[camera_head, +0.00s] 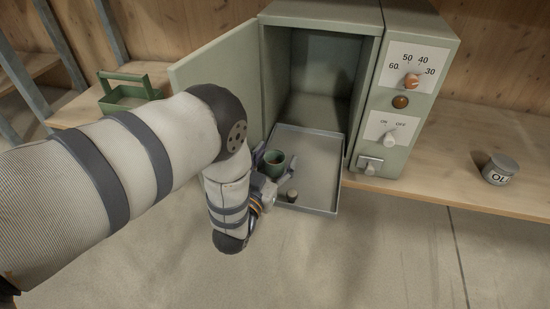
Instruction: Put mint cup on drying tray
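My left gripper (277,166) reaches in from the front left, low at the tray's near left edge. Its grey fingers look spread, one on each side of the cup, with a gap on the right. The gripper's palm and the cup's lower part are partly hidden. My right gripper is not in view.
The green cabinet's door (222,72) stands open to the left. A panel with a dial (411,81) and switch is on the right. A small dark-topped knob (292,195) shows at the tray's front. A green carrier (128,94) and grey jar (499,169) stand on the bench.

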